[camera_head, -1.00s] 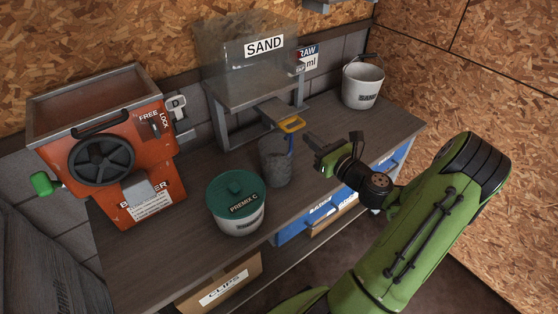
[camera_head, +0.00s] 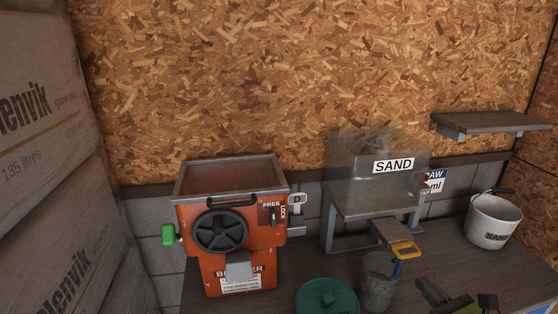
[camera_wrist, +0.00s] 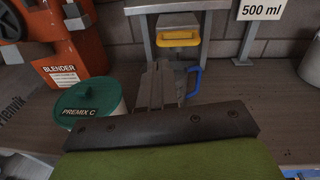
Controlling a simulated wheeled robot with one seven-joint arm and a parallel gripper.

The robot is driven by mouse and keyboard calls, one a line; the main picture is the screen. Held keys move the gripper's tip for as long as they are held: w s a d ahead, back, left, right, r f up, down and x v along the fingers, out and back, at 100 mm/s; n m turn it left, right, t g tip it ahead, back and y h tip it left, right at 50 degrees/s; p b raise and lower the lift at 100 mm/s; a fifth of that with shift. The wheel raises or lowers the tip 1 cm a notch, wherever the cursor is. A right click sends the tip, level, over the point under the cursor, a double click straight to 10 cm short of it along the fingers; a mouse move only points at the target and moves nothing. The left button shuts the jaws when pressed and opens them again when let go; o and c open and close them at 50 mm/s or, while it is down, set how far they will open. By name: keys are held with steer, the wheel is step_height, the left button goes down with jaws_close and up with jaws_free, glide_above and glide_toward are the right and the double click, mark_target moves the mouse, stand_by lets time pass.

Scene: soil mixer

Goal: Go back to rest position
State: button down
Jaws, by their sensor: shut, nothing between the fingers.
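My gripper (camera_head: 426,288) shows at the bottom right of the head view, shut and empty, with most of the arm below the frame. In the wrist view its closed fingers (camera_wrist: 155,86) point ahead, in front of the grey cup with a blue handle (camera_wrist: 193,82). The cup (camera_head: 376,289) stands on the bench under the sand dispenser, left of my gripper in the head view. I cannot tell from these views how far the fingers are from the cup.
The orange blender (camera_head: 240,250) stands left, with the green-lidded PREMIX C tub (camera_head: 327,299) to its right. The clear SAND hopper (camera_head: 365,165) has a yellow-handled slide (camera_head: 404,250). A white SAND bucket (camera_head: 492,222) and a wall shelf (camera_head: 490,122) are right. Stacked sacks (camera_head: 45,130) line the left.

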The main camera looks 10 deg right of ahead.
steer(key=a+r+n+g+y+p, duration=0.35)
steer(key=a+n+g, duration=0.75)
steer(key=a+n, duration=0.9)
steer(key=s+a+r+n+h+p, duration=0.4)
steer(key=s+r+n+h+p, duration=0.1)
steer(key=s+r+n, duration=0.8)
steer(key=s, duration=0.2)
steer(key=shift+s+r+n+g, duration=0.2)
steer(key=shift+s+n+g, duration=0.1)
steer(key=shift+s+g, duration=0.1)
steer(key=shift+a, duration=0.1)
